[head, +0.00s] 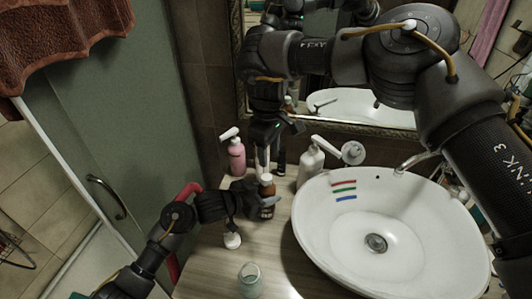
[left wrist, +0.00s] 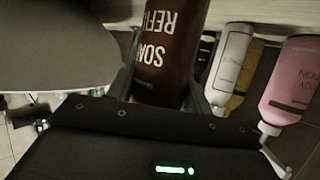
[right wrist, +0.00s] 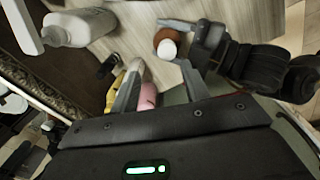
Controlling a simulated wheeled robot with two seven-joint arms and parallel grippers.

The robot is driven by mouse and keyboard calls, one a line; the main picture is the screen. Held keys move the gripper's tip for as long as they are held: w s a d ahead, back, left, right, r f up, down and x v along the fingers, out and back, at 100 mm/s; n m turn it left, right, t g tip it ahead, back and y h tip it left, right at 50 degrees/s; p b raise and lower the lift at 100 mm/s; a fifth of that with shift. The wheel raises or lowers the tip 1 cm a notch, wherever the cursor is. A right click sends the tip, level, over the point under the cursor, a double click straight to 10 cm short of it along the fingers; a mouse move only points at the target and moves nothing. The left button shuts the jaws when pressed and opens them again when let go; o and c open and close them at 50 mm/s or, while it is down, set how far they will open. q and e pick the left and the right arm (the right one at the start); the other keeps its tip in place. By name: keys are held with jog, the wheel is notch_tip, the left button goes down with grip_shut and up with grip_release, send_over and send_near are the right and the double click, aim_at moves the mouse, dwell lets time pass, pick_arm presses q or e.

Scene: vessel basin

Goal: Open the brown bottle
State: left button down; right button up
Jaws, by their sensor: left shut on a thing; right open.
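The brown bottle (head: 267,189) stands on the counter left of the basin, with a white cap (head: 266,177) on top. My left gripper (head: 262,200) is shut around its body from the left. The left wrist view shows the brown bottle (left wrist: 168,60) between the fingers, its "SOAP REFILL" label upside down in the picture. My right gripper (head: 266,160) points down above and close to the bottle. In the right wrist view its fingers (right wrist: 160,82) are apart with nothing held between them, and the white cap (right wrist: 167,49) lies just beyond the fingertips.
A pink pump bottle (head: 237,157) stands behind left, and a white pump bottle (head: 311,165) behind right, close to my right gripper. The white basin (head: 335,240) fills the right. A small white-topped item (head: 232,241) and a glass jar (head: 249,280) stand in front.

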aim_at(267, 177)
pick_arm(q)
jog(key=shift+f, duration=0.2)
pick_arm(e)
jog(key=m, duration=0.5)
jog(key=shift+s+a+f, duration=0.15)
jog(key=shift+s+a, duration=0.1)
jog(key=shift+a, duration=0.1)
pick_arm(q)
jog(key=shift+s, duration=0.1)
pick_arm(e)
jog(key=shift+f, duration=4)
